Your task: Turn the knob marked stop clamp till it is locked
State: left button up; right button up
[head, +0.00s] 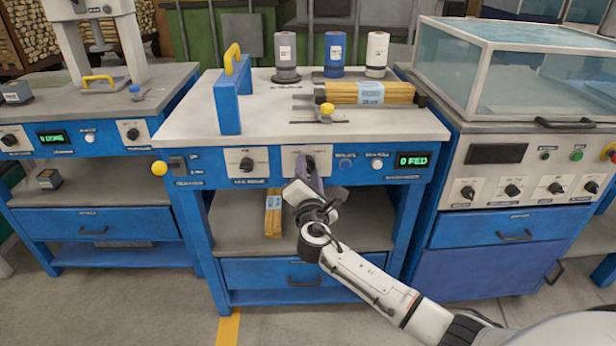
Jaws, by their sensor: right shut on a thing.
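The blue middle bench has a front panel with two black knobs on pale plates. The right-hand knob (310,162) is partly hidden by my right gripper (310,172), whose fingers are shut on it. The pointer direction of this knob is covered, and the small label under it is hidden by the hand. The left-hand knob (246,164) stands free, apart from my gripper. Its label is too small to read. My right arm comes in from the lower right. My left gripper is not in view.
The panel also has a green display (412,161) reading "0 FED" and a yellow ball (159,168) at its left end. On top are a bundle of wooden rods (385,92), several spools and a blue upright (234,100). A bench with a clear cover (540,75) stands at right.

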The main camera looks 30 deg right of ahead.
jog(key=shift+f+m+b, duration=0.2)
jog(key=shift+m+b, duration=0.35)
jog(key=shift+m, duration=0.35)
jog(key=m+b, duration=0.1)
jog(key=m, duration=0.1)
jog(key=shift+m+b, duration=0.35)
jog(key=shift+m, duration=0.05)
jog(key=m+b, duration=0.1)
jog(key=m, duration=0.1)
jog(key=shift+m+b, duration=0.35)
jog(key=shift+m, duration=0.05)
jog(key=m+b, duration=0.2)
jog(key=m, duration=0.1)
jog(key=shift+m, duration=0.3)
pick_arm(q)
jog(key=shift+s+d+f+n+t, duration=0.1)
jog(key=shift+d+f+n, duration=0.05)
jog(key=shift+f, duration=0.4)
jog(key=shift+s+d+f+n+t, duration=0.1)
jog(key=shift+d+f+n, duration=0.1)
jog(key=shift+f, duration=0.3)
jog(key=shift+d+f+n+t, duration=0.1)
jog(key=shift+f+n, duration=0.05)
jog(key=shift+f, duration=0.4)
pick_arm(e)
jog(key=shift+r+m, duration=0.1)
jog(key=shift+m, duration=0.5)
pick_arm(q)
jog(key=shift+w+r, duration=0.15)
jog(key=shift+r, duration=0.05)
